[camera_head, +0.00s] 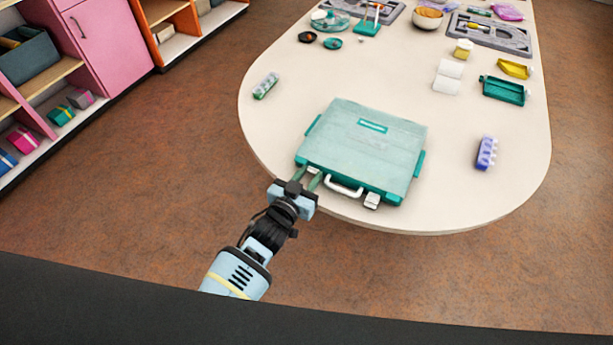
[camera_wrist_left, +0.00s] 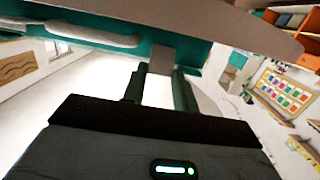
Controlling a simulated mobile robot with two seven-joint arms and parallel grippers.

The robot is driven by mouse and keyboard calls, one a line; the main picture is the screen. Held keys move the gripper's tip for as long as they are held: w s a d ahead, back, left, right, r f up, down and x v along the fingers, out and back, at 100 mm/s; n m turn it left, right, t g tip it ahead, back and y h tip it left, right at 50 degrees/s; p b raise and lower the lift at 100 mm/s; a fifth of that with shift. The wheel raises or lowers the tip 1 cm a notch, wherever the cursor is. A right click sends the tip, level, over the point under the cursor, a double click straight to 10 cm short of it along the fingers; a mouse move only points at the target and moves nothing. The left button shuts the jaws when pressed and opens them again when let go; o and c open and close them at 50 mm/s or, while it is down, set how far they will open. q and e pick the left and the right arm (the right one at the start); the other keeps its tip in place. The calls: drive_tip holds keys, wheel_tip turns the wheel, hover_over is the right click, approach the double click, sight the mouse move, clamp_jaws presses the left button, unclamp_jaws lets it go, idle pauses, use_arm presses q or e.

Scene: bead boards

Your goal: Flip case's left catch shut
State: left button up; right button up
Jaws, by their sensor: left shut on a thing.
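The teal case (camera_head: 362,150) lies closed on the table near its front edge, its white handle (camera_head: 343,187) facing me. The left catch (camera_head: 314,171) is a small pale tab at the case's front, mostly hidden by my left gripper (camera_head: 307,178). In the left wrist view the left catch (camera_wrist_left: 165,52) shows as a grey tab at the tips of my left gripper (camera_wrist_left: 160,72), whose dark green fingers are shut on it. I cannot tell if it is latched. The right catch (camera_head: 372,200) sticks out at the front. My right gripper is not in view.
A purple bead block (camera_head: 486,153) stands right of the case; a green-and-white one (camera_head: 265,86) lies to the back left. A teal tray (camera_head: 503,90), a yellow scoop (camera_head: 514,68) and bowls are farther back. The table around the case is clear.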

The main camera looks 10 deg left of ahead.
use_arm(q)
drive_tip(key=o, duration=1)
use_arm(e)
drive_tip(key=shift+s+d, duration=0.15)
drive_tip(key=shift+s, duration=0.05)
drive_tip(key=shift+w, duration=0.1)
use_arm(q)
drive_tip(key=shift+s+a+r, duration=0.1)
drive_tip(key=shift+s+a, duration=0.1)
drive_tip(key=shift+s, duration=0.2)
drive_tip(key=shift+v, duration=3.45)
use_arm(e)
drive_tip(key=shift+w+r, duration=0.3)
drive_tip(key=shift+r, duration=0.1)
